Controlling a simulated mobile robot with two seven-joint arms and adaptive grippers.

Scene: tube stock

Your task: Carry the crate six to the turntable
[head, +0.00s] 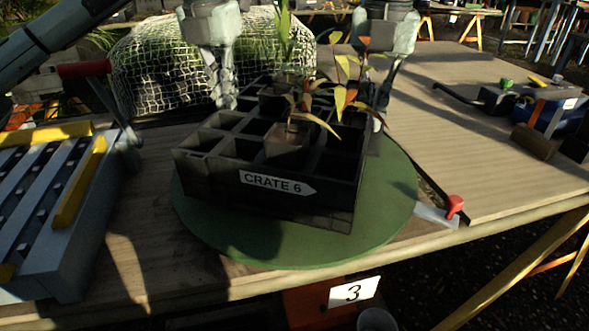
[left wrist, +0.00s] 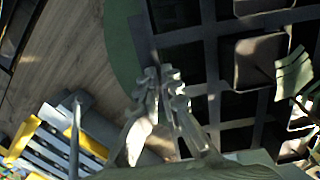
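Crate six (head: 305,205), a dark divided crate labelled CRATE 6, is over the green round turntable (head: 215,235). I cannot tell whether its base touches the turntable or hangs just above it. Several potted plants stand in its cells. My left gripper (head: 228,98) is at the crate's far left wall; in the left wrist view its fingers (left wrist: 163,82) are close together, apparently with the wall between them. My right gripper (head: 378,105) is at the crate's far right side. Leaves partly hide its fingertips, so its grip is unclear.
A blue-grey slatted rack with yellow bars (head: 50,200) stands left of the turntable. A red-knobbed clamp (head: 453,206) sits close to its right. A netted green bundle (head: 160,65) lies behind. The table on the right is clear in the middle, with tools farther right.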

